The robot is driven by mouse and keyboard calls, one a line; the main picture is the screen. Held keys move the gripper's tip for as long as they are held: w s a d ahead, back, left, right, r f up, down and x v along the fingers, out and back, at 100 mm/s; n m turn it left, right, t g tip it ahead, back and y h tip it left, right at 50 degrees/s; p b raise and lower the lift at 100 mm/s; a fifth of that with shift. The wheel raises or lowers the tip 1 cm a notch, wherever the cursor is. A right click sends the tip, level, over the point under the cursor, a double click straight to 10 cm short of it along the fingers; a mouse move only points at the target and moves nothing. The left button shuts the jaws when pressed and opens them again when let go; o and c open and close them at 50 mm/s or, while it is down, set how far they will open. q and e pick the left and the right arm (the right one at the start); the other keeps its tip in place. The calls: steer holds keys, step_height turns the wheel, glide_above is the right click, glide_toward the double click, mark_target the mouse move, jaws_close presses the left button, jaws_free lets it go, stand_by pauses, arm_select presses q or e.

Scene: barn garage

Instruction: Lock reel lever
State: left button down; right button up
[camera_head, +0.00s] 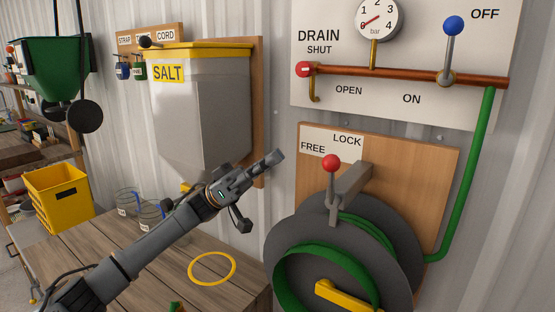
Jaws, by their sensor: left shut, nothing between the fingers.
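The hose reel (402,235) is dark grey, wound with green hose (300,262), and mounted on a wooden board (430,180). Its lever has a red ball knob (331,162) on a short grey stem. The knob stands just below the sign (333,146) reading FREE on the left and LOCK on the right. The lever is nearly upright between the words; I cannot tell which setting it is in. My left gripper (274,158) is shut and empty, left of the red knob and apart from it. My right gripper is out of view.
A drain panel (425,100) with a gauge (379,18), copper pipe and blue-knobbed lever (453,26) is above the reel. A salt bin (200,115) hangs behind my left arm. A wooden table (120,275) holding a yellow ring (212,283) lies below.

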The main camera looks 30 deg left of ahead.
arm_select(q)
steer(key=b+v, duration=0.2)
steer(key=v, duration=0.4)
steer(key=shift+a, duration=0.35)
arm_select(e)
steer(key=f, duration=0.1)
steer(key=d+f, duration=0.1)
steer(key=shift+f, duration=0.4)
arm_select(q)
steer(key=shift+d+f, duration=0.1)
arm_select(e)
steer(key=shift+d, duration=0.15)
